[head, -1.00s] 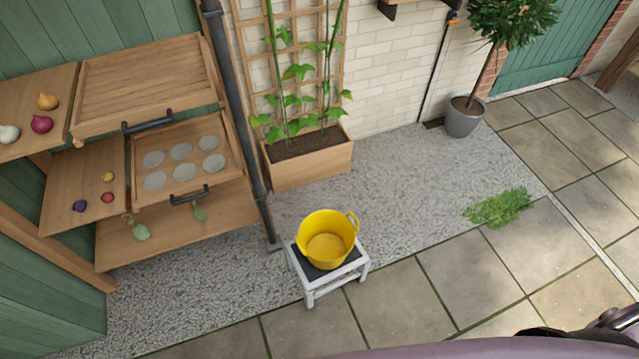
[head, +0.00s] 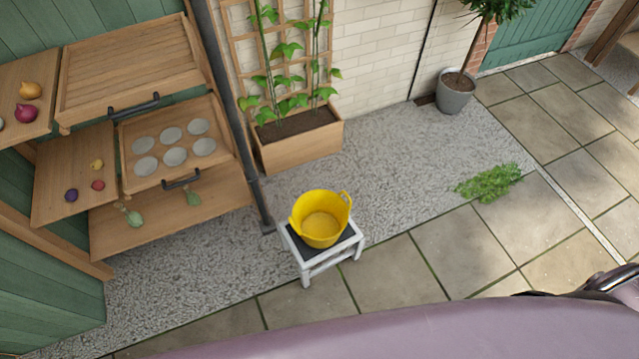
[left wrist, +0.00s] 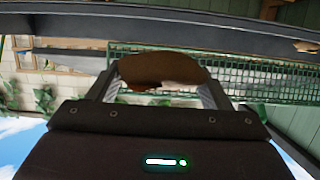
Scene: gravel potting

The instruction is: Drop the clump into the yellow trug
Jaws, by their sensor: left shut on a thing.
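The yellow trug (head: 321,218) stands upright on a small white stool with a dark top (head: 350,240) in the head view. Its visible inside looks empty. A green leafy clump (head: 488,183) lies on the gravel to the right, apart from the trug. My left gripper (left wrist: 163,85) shows only in the left wrist view. It is shut on a rounded brown thing (left wrist: 165,68); I cannot tell what that is. My right gripper is not in view.
A wooden shelf unit (head: 165,225) with trays, bulbs and discs stands at the left. A wooden planter (head: 300,147) is behind the trug, and a grey potted tree (head: 456,92) at the back right. Green mesh (left wrist: 225,72) shows in the left wrist view.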

